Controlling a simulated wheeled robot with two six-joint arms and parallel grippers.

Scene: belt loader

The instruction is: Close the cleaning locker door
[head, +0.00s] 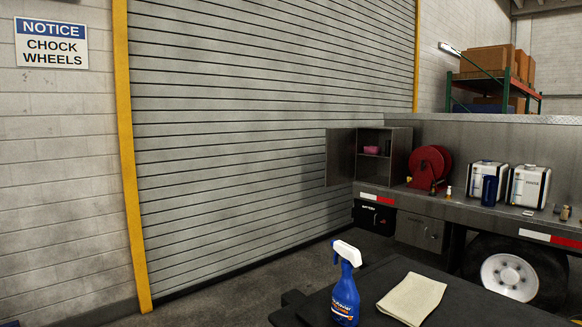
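The cleaning locker (401,150) is a grey metal box at the left end of the truck's bed. Its door (340,158) stands open, swung out to the left, so the inside shows. A shelf inside holds a small pink item (371,150). Below the shelf the inside is dark. Neither of my grippers shows in the head view, so I cannot tell whether they are open or shut.
A red hose reel (429,166) stands right of the locker, with white containers (487,181) farther right. A blue spray bottle (345,290) and a beige cloth (412,299) rest on a dark surface (465,302) in front. Floor shows left of it.

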